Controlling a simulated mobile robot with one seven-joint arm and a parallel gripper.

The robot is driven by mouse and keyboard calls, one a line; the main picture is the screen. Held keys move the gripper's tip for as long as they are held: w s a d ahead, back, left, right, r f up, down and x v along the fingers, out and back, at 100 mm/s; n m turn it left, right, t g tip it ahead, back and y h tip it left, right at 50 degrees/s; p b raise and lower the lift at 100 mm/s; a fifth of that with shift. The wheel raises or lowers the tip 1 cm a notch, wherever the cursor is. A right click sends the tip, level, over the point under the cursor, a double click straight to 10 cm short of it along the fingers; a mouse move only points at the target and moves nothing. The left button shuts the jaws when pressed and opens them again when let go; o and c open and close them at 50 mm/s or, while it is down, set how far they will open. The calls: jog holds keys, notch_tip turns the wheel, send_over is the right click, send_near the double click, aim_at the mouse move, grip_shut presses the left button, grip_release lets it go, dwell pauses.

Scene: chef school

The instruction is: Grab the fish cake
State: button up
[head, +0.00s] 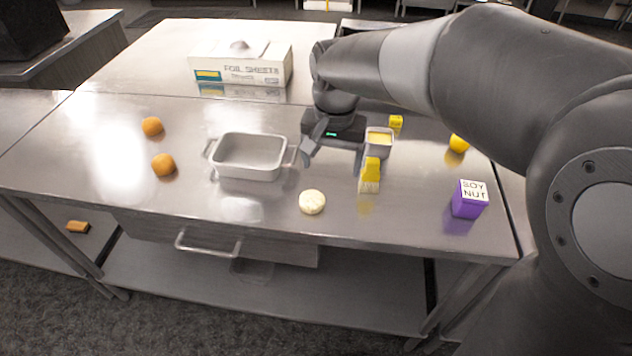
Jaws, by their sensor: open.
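A small round pale cream piece (312,202), which looks like the fish cake, lies flat near the front edge of the steel table, right of and in front of the grey baking dish. My gripper (334,158) is above the table, behind the pale piece and apart from it. Nothing shows between the fingers.
The grey baking dish (248,157) is left of my gripper. A purple soy nut box (469,199) stands farther right. Oranges (163,165) lie left; a foil box (240,66) is behind.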

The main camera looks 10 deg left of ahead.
jog(key=a+f, duration=0.2)
jog(key=a, duration=0.1)
send_over(312, 198)
jog(key=shift+g, duration=0.3)
jog(key=f, duration=0.5)
jog(key=shift+d+f, duration=0.2)
jog(key=shift+d, duration=0.1)
jog(key=shift+a+f, duration=0.15)
jog(key=shift+f, duration=1.2)
jog(key=shift+a+f, duration=0.15)
jog(key=shift+f, duration=1.15)
jog(key=shift+c, duration=0.3)
jog(key=c, duration=1)
jog(key=shift+r, duration=0.1)
